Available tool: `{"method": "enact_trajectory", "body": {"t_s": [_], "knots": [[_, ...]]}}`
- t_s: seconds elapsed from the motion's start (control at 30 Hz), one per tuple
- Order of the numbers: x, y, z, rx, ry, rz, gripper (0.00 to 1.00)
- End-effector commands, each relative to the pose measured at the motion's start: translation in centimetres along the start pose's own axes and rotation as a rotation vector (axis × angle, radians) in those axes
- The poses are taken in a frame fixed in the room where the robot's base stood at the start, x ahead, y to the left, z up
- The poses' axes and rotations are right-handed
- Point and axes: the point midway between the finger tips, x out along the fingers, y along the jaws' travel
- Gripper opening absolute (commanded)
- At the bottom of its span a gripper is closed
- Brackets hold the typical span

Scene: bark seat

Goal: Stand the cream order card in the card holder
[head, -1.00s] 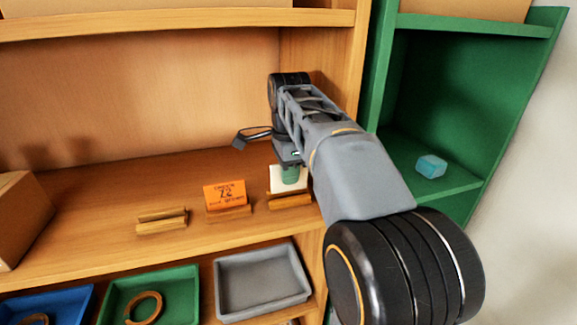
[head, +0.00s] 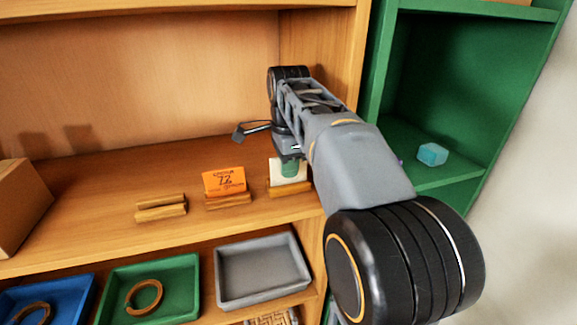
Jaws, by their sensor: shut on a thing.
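The cream order card (head: 276,170) is upright at the right end of the wooden shelf. An orange card (head: 224,181) with dark print stands in the middle wooden holder (head: 228,201). A third wooden holder (head: 161,207) at the left is empty.
A cardboard box (head: 20,205) stands at the shelf's left. Below are a grey tray (head: 262,303), a green tray (head: 186,274) and a blue tray (head: 80,290). A blue block (head: 432,154) sits in the green cabinet (head: 455,95) at right.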

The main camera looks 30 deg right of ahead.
Motion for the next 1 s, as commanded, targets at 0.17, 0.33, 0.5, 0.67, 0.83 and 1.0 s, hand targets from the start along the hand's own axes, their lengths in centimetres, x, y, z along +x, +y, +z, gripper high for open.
{"method": "enact_trajectory", "body": {"t_s": [0.17, 0.33, 0.5, 0.67, 0.83, 1.0], "knots": [[-0.06, 0.01, 0.04, 0.0, 0.0, 0.0, 0.0], [0.0, 0.0, 0.05, 0.0, 0.0, 0.0, 0.0], [0.01, 0.0, 0.05, 0.0, 0.0, 0.0, 0.0], [0.14, 0.0, 0.05, 0.0, 0.0, 0.0, 0.0], [0.44, 0.01, 0.05, 0.0, 0.0, 0.001, 0.0], [0.79, 0.01, 0.05, 0.0, 0.0, 0.0, 0.0]]}}
